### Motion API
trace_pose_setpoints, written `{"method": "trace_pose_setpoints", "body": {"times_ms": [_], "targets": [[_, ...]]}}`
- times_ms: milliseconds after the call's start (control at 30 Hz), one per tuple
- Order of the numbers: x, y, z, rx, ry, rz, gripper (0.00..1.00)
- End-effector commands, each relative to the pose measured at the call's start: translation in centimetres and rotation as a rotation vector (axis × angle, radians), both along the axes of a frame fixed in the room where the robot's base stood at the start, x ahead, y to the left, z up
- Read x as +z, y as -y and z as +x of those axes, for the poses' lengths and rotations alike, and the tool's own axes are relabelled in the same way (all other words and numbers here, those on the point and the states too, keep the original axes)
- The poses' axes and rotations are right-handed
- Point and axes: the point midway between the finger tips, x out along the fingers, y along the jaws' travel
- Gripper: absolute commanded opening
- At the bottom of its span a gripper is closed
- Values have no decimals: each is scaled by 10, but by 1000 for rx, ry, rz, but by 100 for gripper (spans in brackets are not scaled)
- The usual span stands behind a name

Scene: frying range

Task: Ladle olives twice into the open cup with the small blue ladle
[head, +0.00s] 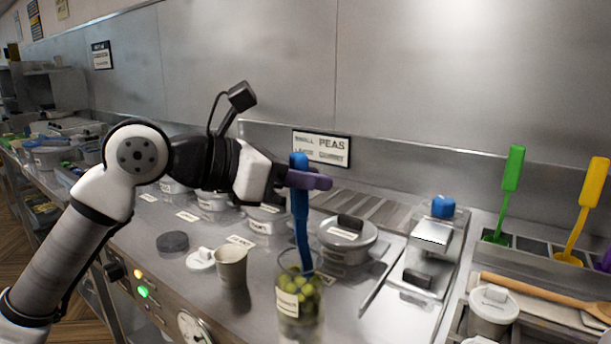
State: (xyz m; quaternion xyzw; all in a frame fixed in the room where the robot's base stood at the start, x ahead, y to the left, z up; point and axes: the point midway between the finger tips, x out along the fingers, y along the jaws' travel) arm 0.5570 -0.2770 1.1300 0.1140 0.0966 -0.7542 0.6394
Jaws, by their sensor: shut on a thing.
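My gripper (308,180) is shut on the handle of the blue ladle (302,225), which it holds nearly upright. The ladle's lower end reaches into a clear labelled jar of olives (288,328); its bowl is hidden among or behind the green olives (299,292). An open beige cup (231,268) stands on the counter just left of the jar. Its mouth is uncovered, but I cannot tell what is inside.
A white lid (201,259) and a dark round lid (172,242) lie left of the cup. A lidded pot (346,240) stands behind the jar. Green (511,185) and yellow (587,205) utensils stand at right, near a wooden spoon (540,300).

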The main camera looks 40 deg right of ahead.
Motion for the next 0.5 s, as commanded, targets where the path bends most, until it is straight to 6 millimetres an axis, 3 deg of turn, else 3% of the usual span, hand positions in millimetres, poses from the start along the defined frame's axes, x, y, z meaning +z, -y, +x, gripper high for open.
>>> {"method": "trace_pose_setpoints", "body": {"times_ms": [500], "targets": [[39,0,0,0,1,0,2]]}}
